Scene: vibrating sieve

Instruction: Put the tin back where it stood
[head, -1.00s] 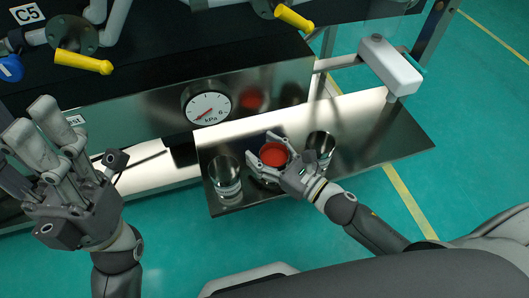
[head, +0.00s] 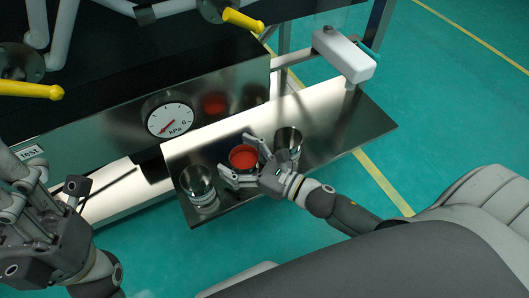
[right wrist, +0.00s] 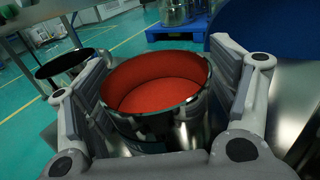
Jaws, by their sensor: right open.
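The tin (head: 243,158), a shiny metal can that is red inside, stands upright on the steel shelf (head: 345,130) below the gauge. In the right wrist view the tin (right wrist: 155,95) fills the middle, its rim facing me. My right gripper (head: 238,156) is open, with one finger on each side of the tin. Whether the fingers touch its wall I cannot tell. My left gripper (head: 22,185) is at the left edge, partly cut off and away from the shelf; its jaw state is unclear.
A clear glass (head: 199,186) stands left of the tin and a darker, shiny cup (head: 288,143) close on its right. Behind are the steel panel with the pressure gauge (head: 170,119) and a white box (head: 344,55) on an arm. The shelf's right part is clear.

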